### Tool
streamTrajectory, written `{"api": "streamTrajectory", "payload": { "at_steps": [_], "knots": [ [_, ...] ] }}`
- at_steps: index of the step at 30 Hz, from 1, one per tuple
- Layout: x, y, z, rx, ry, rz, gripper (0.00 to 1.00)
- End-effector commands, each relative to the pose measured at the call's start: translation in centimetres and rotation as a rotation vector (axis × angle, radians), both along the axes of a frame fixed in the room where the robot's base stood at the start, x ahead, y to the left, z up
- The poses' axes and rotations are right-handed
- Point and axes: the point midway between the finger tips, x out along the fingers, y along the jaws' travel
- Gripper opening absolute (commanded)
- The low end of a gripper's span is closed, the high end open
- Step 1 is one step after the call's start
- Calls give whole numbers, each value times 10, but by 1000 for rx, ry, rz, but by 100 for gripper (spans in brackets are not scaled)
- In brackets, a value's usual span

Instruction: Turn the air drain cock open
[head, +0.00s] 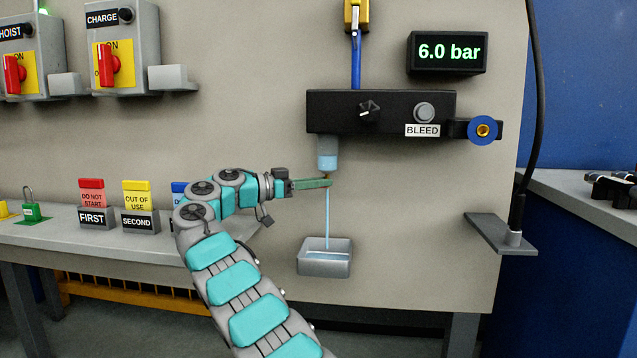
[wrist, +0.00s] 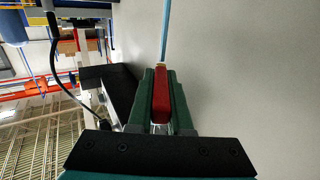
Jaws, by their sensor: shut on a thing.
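The clear bowl (head: 327,152) hangs under the black air unit (head: 385,112), with some light blue liquid in it. The small drain cock (head: 326,175) is at its bottom. My gripper (head: 322,183) lies level from the left, its green fingers just below the bowl. In the wrist view, my gripper (wrist: 161,76) is shut on the cock's red lever (wrist: 161,98), which lies lengthwise between the fingers. In the head view the fingers hide the lever. A thin light blue stream (head: 327,220) runs down from the cock into the grey tray (head: 311,268).
The display (head: 447,52) reads 6.0 bar. A BLEED button (head: 423,112) and a dark knob (head: 369,111) are on the unit. A shelf (head: 497,232) juts out at right. Tagged blocks FIRST (head: 91,220) and SECOND (head: 140,222) stand on the left bench.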

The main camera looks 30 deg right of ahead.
Motion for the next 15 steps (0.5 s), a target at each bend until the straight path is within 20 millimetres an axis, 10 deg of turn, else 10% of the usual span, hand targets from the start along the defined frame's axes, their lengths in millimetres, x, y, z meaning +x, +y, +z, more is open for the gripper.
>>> {"api": "streamTrajectory", "payload": {
  "at_steps": [3, 4, 11, 15],
  "knots": [
    [0, -1, 3, -4, -2, 3, 0],
    [0, -1, 3, -4, -2, 3, 20],
    [0, 0, 2, -2, -2, 2, 46],
    [0, 0, 2, -2, -2, 2, 48]
  ]
}}
